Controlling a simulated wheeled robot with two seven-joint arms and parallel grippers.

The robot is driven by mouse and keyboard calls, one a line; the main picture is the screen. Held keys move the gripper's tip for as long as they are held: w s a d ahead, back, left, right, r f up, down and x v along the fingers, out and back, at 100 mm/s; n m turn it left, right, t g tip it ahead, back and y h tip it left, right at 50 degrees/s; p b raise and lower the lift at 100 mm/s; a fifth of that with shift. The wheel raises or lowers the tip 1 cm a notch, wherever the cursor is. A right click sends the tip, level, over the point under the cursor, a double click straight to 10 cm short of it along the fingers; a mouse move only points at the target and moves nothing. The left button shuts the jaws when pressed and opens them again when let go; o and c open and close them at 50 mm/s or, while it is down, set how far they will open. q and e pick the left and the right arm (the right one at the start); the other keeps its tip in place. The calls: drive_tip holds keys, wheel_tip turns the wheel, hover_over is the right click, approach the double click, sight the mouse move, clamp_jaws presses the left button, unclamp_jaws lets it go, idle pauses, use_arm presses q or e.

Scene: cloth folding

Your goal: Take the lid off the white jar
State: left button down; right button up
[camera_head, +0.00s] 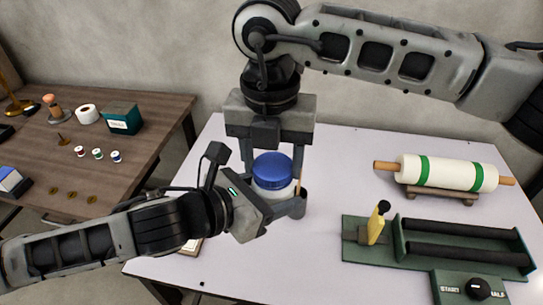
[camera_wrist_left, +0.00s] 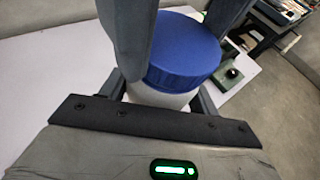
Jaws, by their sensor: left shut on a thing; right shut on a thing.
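The white jar (camera_head: 273,193) stands on the pale table with its blue lid (camera_head: 272,168) on top. In the left wrist view the lid (camera_wrist_left: 184,52) sits over the white body (camera_wrist_left: 160,97), with no clear gap between them. My left gripper (camera_head: 277,196) comes in low from the left and is shut on the jar's body. My right gripper (camera_head: 273,166) points down from above, one finger on each side of the lid, and is shut on it. The fingers hide parts of the jar, and exact contact points are hard to see.
A white roll with green bands (camera_head: 448,173) lies on a stand at the right. A green device (camera_head: 460,245) with black rollers and a yellow-handled tool (camera_head: 377,224) sit in front. A brown side table (camera_head: 150,112) at left holds small items.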

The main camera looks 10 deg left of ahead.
drive_tip(key=shift+s+a+r+n, duration=0.1)
drive_tip(key=shift+a+n, duration=0.05)
drive_tip(key=shift+n, duration=0.45)
drive_tip(key=shift+a+r+n, duration=0.1)
drive_tip(key=shift+n, duration=0.5)
drive_tip(key=o, duration=1.1)
drive_tip(key=shift+d+f, duration=0.1)
drive_tip(key=shift+d, duration=0.1)
